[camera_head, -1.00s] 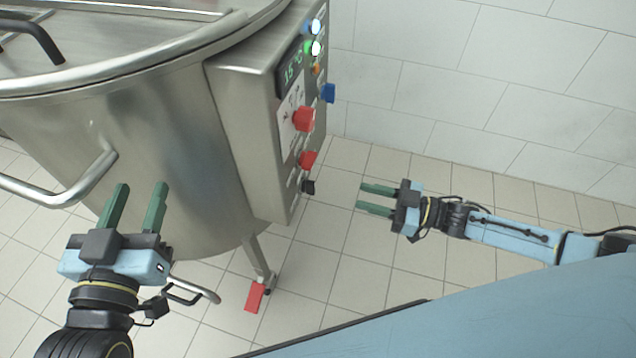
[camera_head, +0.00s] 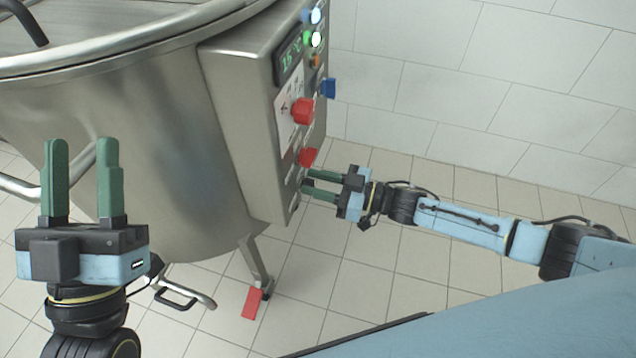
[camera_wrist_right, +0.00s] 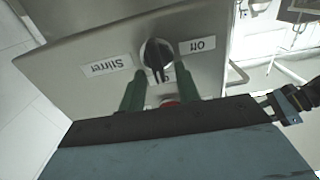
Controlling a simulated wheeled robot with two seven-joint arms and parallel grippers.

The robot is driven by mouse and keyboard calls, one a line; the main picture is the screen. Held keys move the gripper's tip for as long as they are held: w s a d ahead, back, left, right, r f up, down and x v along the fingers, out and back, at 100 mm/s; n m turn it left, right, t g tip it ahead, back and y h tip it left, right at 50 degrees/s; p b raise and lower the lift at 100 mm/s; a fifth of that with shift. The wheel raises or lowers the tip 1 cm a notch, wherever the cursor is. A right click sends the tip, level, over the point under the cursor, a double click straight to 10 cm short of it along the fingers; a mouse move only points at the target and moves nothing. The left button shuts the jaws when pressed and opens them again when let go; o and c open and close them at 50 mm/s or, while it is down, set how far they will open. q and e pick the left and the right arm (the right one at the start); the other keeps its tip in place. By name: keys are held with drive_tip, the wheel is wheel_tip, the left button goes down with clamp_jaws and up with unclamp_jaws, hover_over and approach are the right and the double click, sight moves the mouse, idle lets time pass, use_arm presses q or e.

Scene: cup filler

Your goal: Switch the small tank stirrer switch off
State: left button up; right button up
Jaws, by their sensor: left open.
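The stirrer switch is a black rotary knob (camera_wrist_right: 157,56) on the steel control panel (camera_wrist_right: 105,45). In the right wrist view, an upside-down "Stirrer" label lies left of it and an "Off" label (camera_wrist_right: 198,46) right of it. The knob's bar points down the picture, towards another label that is mostly hidden. My right gripper (camera_head: 304,181) is open at the lower panel. Its green fingertips, also in the wrist view (camera_wrist_right: 157,80), are on either side of the knob's bar; contact cannot be told. My left gripper (camera_head: 80,145) is open and empty in front of the tank.
The steel tank (camera_head: 160,150) fills the left. The control box (camera_head: 235,110) carries a large red knob (camera_head: 302,110), a smaller red knob (camera_head: 307,157), a blue knob (camera_head: 328,88) and lit lamps above. A tank leg (camera_head: 254,262) stands below. Tiled floor right of it is clear.

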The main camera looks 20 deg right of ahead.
drive_tip(key=shift+c, duration=0.3)
clamp_jaws()
